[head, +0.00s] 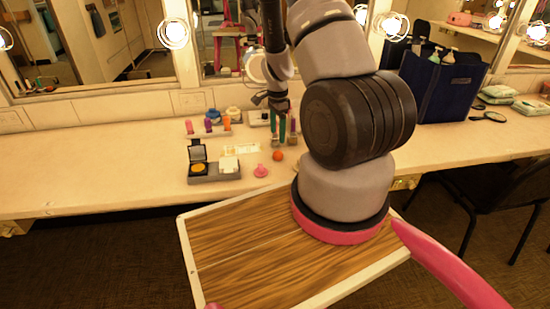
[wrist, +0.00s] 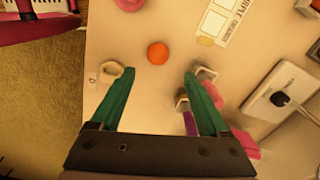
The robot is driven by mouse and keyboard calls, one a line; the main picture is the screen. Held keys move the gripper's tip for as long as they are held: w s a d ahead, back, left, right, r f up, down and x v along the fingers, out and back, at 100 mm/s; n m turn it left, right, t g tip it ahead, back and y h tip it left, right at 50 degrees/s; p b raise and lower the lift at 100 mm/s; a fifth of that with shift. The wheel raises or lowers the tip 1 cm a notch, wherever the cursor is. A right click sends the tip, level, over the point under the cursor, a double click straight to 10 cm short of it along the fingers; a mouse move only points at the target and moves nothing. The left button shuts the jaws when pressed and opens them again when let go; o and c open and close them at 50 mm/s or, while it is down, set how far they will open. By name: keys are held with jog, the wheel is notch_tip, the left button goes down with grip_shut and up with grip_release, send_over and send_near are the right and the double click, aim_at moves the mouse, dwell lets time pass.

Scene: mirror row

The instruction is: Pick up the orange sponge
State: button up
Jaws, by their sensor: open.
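The orange sponge (head: 277,155) is a small round ball on the pale counter, in the middle of the head view. In the wrist view the orange sponge (wrist: 157,53) lies just beyond my fingertips, roughly centred between them and fully visible. My gripper (head: 288,138) has green fingers pointing down over the counter near the sponge. In the wrist view my gripper (wrist: 159,74) is wide open, with nothing between its fingers.
A pink sponge (head: 261,171) sits close by, front left. A grey tray (head: 215,179) with an open compact (head: 198,160) is further left. Pink, purple and orange items (head: 208,126) stand behind. A blue bag (head: 437,88) stands right. Mirrors line the back.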

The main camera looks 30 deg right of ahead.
aim_at(278, 152)
jog(key=f, duration=0.8)
jog(key=shift+s, duration=0.2)
grip_shut()
